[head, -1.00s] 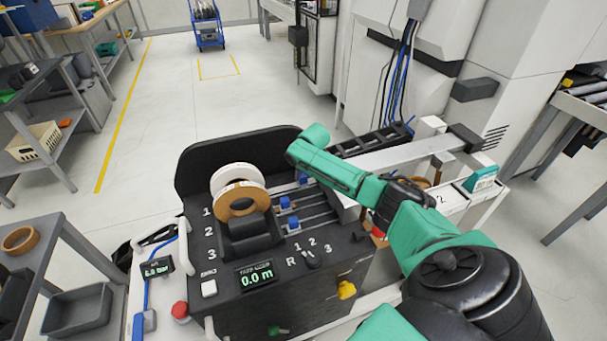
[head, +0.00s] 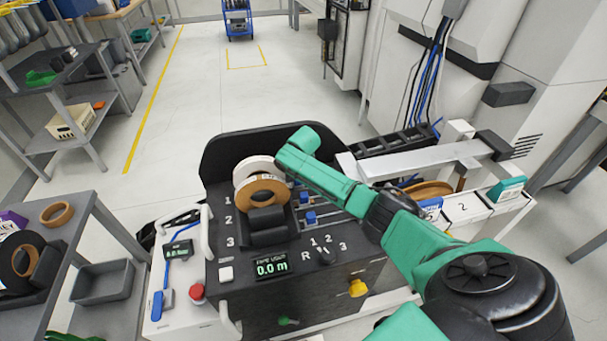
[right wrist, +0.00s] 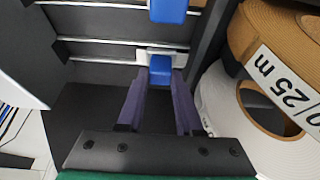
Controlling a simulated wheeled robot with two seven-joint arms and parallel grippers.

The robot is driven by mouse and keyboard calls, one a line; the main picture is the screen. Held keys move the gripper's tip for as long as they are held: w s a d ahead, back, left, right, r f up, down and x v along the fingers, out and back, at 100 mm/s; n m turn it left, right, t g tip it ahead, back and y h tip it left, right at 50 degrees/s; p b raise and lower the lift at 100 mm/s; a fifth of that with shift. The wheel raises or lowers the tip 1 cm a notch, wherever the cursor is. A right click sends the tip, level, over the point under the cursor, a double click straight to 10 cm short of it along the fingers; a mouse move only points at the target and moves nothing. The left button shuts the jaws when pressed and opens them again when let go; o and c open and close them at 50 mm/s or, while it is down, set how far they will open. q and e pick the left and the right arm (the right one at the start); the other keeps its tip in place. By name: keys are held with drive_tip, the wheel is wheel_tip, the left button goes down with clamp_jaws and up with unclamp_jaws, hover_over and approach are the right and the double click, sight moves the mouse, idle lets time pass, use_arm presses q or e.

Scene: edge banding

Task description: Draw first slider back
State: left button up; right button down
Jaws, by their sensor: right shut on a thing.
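The black banding machine (head: 345,270) has slider rails with blue sliders. In the head view the second (head: 305,197) and third (head: 311,217) sliders show; the first is hidden under my right arm. In the right wrist view the first slider (right wrist: 160,68), a small blue block on a metal rail, sits between the two fingers of my right gripper (right wrist: 160,82), which is shut on it. Another blue slider (right wrist: 168,10) stands on the rail beyond. In the head view my right forearm reaches over the rails and hides the gripper. My left gripper is not in view.
A white roll (head: 250,166) and a brown tape roll (head: 264,190) stand left of the rails; in the wrist view they sit close to the right finger. A grey shelf (head: 75,222) stands at left.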

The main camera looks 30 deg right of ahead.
drive_tip(key=shift+a, duration=0.2)
drive_tip(key=c, duration=0.6)
unclamp_jaws()
drive_tip(key=shift+a, duration=0.1)
drive_tip(key=shift+o, duration=0.2)
